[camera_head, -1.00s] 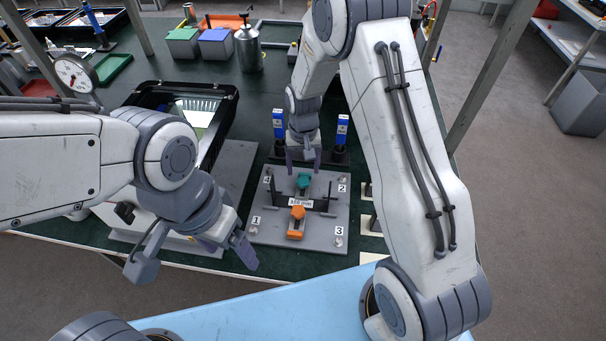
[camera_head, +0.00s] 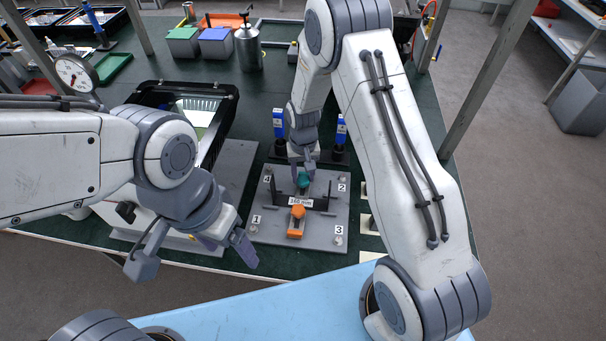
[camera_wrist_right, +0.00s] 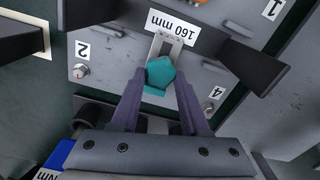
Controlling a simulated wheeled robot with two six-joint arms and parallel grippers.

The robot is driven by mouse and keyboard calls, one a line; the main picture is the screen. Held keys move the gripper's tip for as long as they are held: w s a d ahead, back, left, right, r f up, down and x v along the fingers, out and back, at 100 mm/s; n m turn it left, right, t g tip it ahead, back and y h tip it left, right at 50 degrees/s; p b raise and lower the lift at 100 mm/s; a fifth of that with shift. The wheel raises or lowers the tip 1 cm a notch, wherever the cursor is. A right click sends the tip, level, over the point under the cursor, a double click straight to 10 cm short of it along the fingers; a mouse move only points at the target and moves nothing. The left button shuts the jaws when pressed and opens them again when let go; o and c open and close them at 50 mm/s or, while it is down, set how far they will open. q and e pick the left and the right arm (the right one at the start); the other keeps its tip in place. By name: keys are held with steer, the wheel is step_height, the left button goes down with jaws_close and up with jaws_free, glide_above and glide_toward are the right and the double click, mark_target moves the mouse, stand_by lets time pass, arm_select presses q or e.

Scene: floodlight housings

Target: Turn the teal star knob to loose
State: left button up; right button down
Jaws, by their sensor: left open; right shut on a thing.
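The teal star knob (camera_head: 303,181) sits on the grey fixture plate (camera_head: 270,231), behind the 160 mm label. My right gripper (camera_head: 302,174) reaches down over it from behind. In the right wrist view the teal knob (camera_wrist_right: 160,74) lies between the fingertips of my right gripper (camera_wrist_right: 159,82), which is shut on it. Its lower side is partly hidden by the fingers in the head view. My left gripper (camera_head: 236,252) is open and empty, in front and to the left of the plate, apart from it.
An orange knob (camera_head: 297,212) sits on the same plate, in front of the label (camera_head: 300,202). Dark upright brackets (camera_head: 331,196) flank the label. Blue-handled tools (camera_head: 341,130) stand behind the plate. A black crate (camera_head: 228,110) stands to the left.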

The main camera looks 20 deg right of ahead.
mark_target(303, 178)
steer(key=shift+n, duration=0.6)
steer(key=shift+c, duration=2)
jaws_free()
step_height(303, 178, up, 11)
steer(key=b, duration=0.1)
steer(key=shift+f, duration=0.2)
